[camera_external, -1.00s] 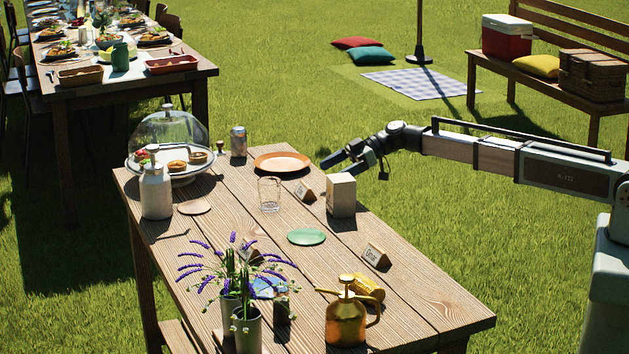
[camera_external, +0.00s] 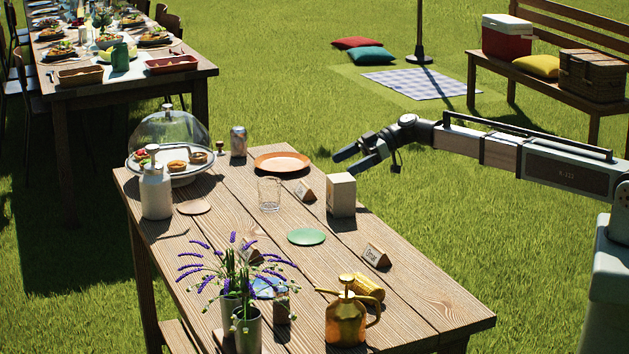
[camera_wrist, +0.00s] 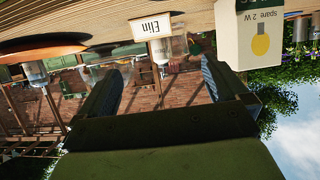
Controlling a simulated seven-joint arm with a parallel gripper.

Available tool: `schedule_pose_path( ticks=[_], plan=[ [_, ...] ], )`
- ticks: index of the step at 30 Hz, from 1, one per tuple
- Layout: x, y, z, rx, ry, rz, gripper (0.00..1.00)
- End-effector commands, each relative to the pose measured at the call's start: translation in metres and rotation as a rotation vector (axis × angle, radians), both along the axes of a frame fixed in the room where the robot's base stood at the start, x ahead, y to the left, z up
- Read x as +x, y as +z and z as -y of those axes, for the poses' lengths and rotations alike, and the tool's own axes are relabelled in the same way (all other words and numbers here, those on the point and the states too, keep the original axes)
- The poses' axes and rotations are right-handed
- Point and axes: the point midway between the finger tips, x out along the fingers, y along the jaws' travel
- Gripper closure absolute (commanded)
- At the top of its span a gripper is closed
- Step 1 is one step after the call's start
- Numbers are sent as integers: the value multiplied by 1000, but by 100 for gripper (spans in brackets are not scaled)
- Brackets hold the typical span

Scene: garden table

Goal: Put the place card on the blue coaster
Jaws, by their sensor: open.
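A wooden place card (camera_external: 305,193) stands between the glass and the white box; its lettering is too small to read there. A card reading "Elin" (camera_wrist: 152,25) shows upside down at the top of the wrist view. Another place card (camera_external: 375,256) stands nearer the front right, and a third (camera_external: 250,253) is partly hidden by lavender. The blue coaster (camera_external: 268,288) lies near the front, partly covered by the flower stems. My gripper (camera_external: 343,165) is open and empty, above and behind the white box; its two fingers also show in the wrist view (camera_wrist: 161,68).
The white box (camera_external: 341,195) stands close below my gripper. A glass (camera_external: 269,194), an orange plate (camera_external: 282,161) and a green coaster (camera_external: 306,236) are on the table.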

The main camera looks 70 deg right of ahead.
Motion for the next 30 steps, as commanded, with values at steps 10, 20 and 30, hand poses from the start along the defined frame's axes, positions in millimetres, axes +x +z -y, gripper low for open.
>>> schedule_pose_path(
  ticks=[10,20,30],
  plan=[
    [38,67,-73,-34,98,74,0],
    [81,113,-109,-264,195,55,0],
    [86,92,-61,-535,150,-300,0]
  ],
)
